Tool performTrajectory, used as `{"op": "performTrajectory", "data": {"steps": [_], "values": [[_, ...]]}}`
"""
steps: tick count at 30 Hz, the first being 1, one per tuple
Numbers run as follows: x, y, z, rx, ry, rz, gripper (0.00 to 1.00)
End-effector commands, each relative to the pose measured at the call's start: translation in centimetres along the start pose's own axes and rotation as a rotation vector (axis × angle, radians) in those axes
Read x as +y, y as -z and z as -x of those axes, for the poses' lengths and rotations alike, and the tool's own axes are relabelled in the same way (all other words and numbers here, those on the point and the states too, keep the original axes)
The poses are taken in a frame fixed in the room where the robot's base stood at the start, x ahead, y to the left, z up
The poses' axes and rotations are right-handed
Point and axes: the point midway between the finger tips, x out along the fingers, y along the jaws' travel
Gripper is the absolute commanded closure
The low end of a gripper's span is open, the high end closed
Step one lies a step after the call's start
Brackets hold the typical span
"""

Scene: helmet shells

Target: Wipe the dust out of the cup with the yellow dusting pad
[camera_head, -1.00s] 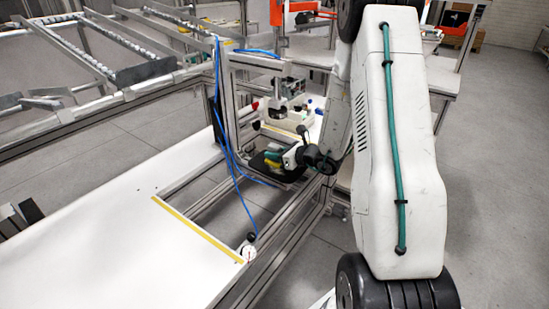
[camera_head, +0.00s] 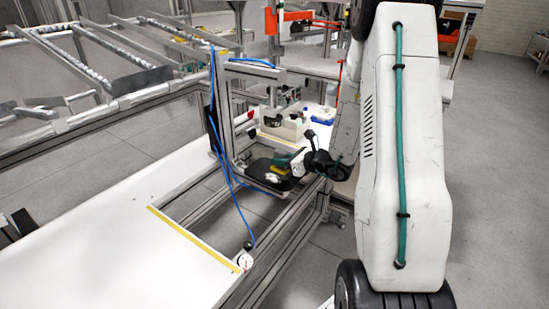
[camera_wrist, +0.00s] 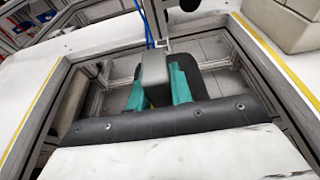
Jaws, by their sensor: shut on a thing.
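My gripper (camera_head: 284,166) is over the holder, angled down from the right. In the wrist view its teal fingers (camera_wrist: 157,90) are shut on a grey block, with a little yellow below, which appears to be the dusting pad (camera_wrist: 153,70). Contact between pad and cup is hidden.
A metal press head (camera_head: 272,115) on an upright frame (camera_head: 222,110) stands close behind the holder. Blue hoses (camera_head: 228,190) hang on its left. A pale box (camera_head: 290,125) stands behind. The white bench top (camera_head: 110,235) is clear at the front left.

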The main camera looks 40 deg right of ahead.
Motion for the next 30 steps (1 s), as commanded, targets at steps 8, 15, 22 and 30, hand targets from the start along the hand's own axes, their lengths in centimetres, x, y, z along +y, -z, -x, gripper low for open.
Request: {"op": "performTrajectory", "data": {"steps": [8,15,22,30], "values": [[0.0,0.9,2.8,0.001,0.002,-0.002,1.00],[0.0,1.6,5.0,0.000,0.002,-0.001,1.00],[0.0,2.2,7.3,0.000,0.002,-0.001,1.00],[0.0,3.0,9.7,0.001,0.001,-0.002,1.00]]}}
